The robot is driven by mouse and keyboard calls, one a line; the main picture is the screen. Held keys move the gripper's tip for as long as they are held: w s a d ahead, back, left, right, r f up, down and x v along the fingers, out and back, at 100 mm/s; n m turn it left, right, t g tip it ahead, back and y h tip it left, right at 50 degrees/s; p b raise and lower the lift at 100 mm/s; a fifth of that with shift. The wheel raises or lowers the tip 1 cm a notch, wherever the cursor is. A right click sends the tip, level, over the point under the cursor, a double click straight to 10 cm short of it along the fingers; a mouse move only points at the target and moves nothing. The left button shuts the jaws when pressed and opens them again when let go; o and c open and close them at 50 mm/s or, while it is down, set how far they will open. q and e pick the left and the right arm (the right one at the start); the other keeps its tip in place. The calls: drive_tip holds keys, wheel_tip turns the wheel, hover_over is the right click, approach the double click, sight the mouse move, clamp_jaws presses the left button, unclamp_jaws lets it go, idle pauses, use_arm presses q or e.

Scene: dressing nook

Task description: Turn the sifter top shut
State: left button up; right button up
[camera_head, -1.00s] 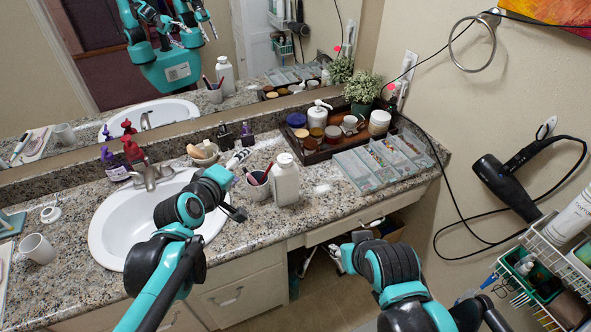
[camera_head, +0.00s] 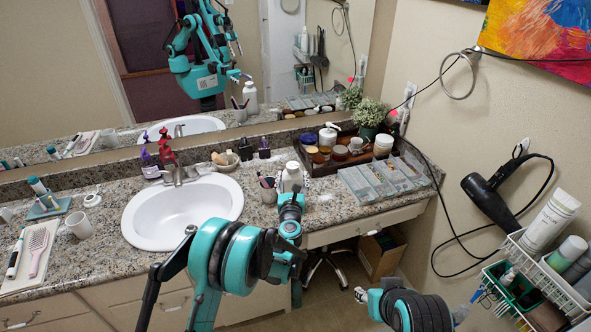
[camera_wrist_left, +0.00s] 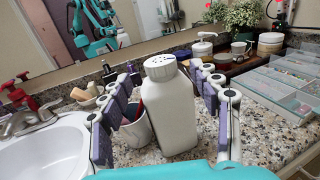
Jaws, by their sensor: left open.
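The sifter bottle (camera_head: 292,177) is white with a white top and stands upright on the counter right of the sink. In the left wrist view the bottle (camera_wrist_left: 172,115) is close, with small dark holes in its top (camera_wrist_left: 160,65). My left gripper (camera_wrist_left: 165,103) is open, its purple-padded fingers on either side of the bottle with gaps visible. In the head view my left wrist hides the bottle's lower part. My right gripper (camera_head: 362,295) is low in front of the counter, away from the bottle; its fingers are too small to read.
A cup with brushes (camera_head: 267,190) stands just left of the bottle; it also shows behind the left fingers in the wrist view (camera_wrist_left: 137,130). A brown tray of jars (camera_head: 345,158) and clear compartment boxes (camera_head: 357,186) are to the right. The sink (camera_head: 183,210) is left.

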sight(292, 170)
use_arm(q)
drive_tip(key=w+b, duration=0.1)
drive_tip(key=w, duration=0.6)
drive_tip(key=shift+b, duration=0.3)
drive_tip(key=c, duration=1.2)
